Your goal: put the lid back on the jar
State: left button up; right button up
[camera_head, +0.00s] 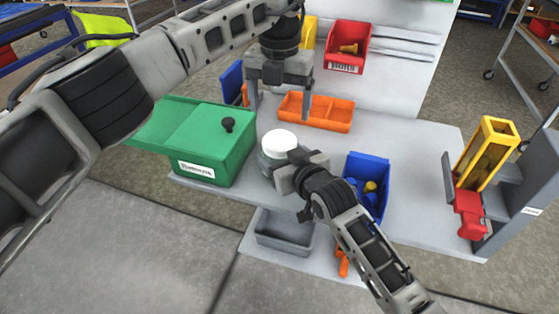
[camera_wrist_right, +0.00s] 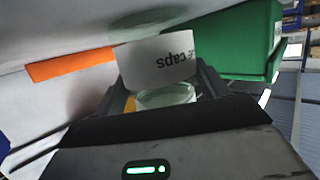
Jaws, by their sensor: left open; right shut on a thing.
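The glass jar (camera_head: 272,163) stands on the grey worktop beside the green box. A white round lid (camera_head: 280,141) appears to lie on its top; I cannot tell whether it is fully seated. My right gripper (camera_head: 284,172) is shut on the jar from the front right. In the right wrist view the jar (camera_wrist_right: 158,55) lies between the fingers, and its white label reads "caps", upside down. My left gripper (camera_head: 279,103) is open and empty, pointing down above and just behind the lid. Its two fingers are apart, and the lid is not between them.
The green box (camera_head: 240,150) with a black knob is at the left. An orange tray (camera_head: 332,127) lies behind the jar, and a blue bin (camera_head: 379,167) stands to its right. A yellow tower (camera_head: 487,155) stands far right. The worktop between them is clear.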

aim_at(280, 140)
pick_arm(q)
jog(key=shift+f, duration=4)
jog(key=c, duration=1)
jog(key=m, duration=0.5)
jog(key=o, duration=1.1)
jog(key=shift+r, duration=2.3)
jog(key=shift+c, duration=0.5)
